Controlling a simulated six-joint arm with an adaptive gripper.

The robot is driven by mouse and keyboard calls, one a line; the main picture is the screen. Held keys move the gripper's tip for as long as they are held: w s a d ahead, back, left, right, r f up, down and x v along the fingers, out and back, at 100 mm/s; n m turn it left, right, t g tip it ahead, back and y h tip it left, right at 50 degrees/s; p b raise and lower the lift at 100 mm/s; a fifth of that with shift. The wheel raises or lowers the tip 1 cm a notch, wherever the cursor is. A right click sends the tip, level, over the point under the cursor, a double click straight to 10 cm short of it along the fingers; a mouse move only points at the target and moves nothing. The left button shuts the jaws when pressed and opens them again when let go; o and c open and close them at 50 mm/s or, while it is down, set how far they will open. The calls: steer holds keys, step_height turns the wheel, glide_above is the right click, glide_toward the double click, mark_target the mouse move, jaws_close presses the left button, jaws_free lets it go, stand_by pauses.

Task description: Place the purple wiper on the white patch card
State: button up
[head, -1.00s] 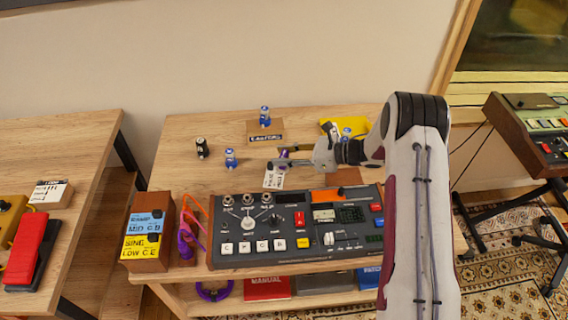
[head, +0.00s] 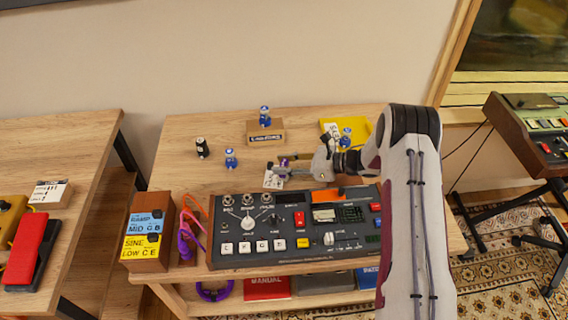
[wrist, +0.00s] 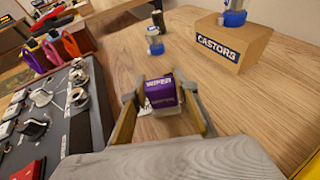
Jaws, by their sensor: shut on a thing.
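The purple wiper (wrist: 161,92) is a small block with a white "WIPER" label, held between the two fingers of my gripper (wrist: 163,104) in the wrist view. In the head view my gripper (head: 283,167) reaches in from the right, with a bit of the purple wiper (head: 284,161) showing at it. The white patch card (head: 273,181) lies on the table behind the console, partly covered by the gripper. In the wrist view a small part of the white card (wrist: 146,109) shows beside and below the wiper. Whether the wiper touches the card is hidden.
The grey console (head: 290,255) stands in front of the card. A castors box (head: 265,137), a blue-and-white caster (head: 231,159) and a dark bottle-like item (head: 202,148) stand behind and left. Bare wood surrounds the card's left.

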steer(key=o, duration=1.2)
steer(key=shift+o, duration=0.2)
steer(key=shift+r, duration=0.1)
steer(key=shift+d+r, duration=0.1)
steer(key=shift+d, duration=0.05)
steer(key=v, duration=1.1)
steer(key=shift+d, duration=0.3)
steer(key=shift+r, duration=0.1)
